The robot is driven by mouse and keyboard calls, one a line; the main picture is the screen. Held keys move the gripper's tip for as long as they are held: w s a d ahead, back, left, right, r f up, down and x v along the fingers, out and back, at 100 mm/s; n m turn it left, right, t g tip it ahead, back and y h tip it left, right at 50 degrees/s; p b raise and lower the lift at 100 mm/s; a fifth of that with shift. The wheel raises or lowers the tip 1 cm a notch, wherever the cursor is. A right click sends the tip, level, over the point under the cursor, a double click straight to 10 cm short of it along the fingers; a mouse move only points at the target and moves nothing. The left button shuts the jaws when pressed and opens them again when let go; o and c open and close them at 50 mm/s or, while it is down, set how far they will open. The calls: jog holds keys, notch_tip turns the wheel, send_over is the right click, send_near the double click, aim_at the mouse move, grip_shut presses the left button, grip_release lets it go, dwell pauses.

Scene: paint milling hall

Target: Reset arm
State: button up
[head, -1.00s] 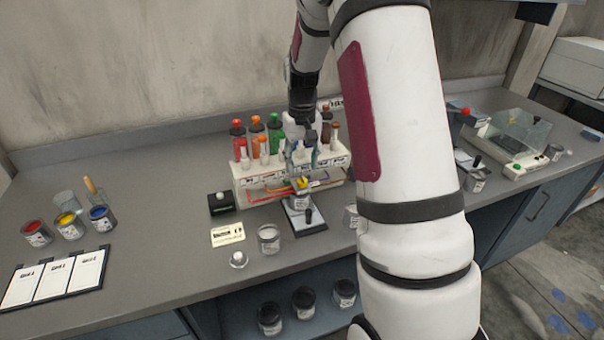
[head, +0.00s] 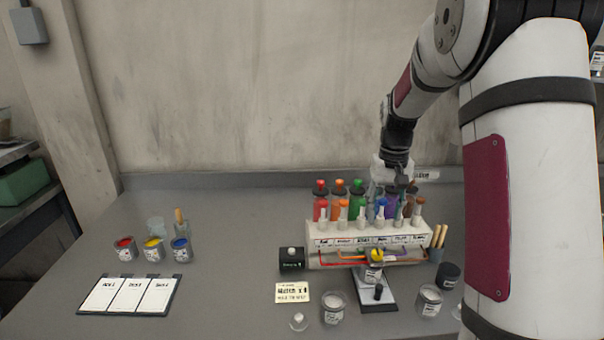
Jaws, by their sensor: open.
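My gripper (head: 393,190) is open and points down above the bottle rack (head: 335,252). Its fingertips overlap the bottles in this view, so their exact distance from the rack is hard to tell. No object shows clearly between the fingers. Below and in front of the rack, a small can with yellow on top (head: 375,266) sits on a flat stand (head: 379,298). My arm reaches in from the right and hides the right part of the bench.
Paint cans in red (head: 125,250), yellow (head: 153,250) and blue (head: 181,250) stand at left, behind a board with three cards (head: 130,296). A jar (head: 334,308), a yellow label (head: 292,292) and a black box (head: 291,261) are near the rack. The bench between is clear.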

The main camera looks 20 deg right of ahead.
jog(key=s+a+r+n+t, duration=0.2)
jog(key=s+a+r+t, duration=0.1)
jog(key=s+a+r, duration=0.8)
jog(key=s+a+n+t, duration=0.1)
jog(key=s+a, duration=0.3)
jog(key=s, duration=0.3)
jog(key=s+a+r+n+t, duration=0.1)
jog(key=s+a, duration=0.4)
jog(key=s, duration=0.2)
jog(key=shift+r, duration=0.2)
jog(key=shift+c, duration=0.5)
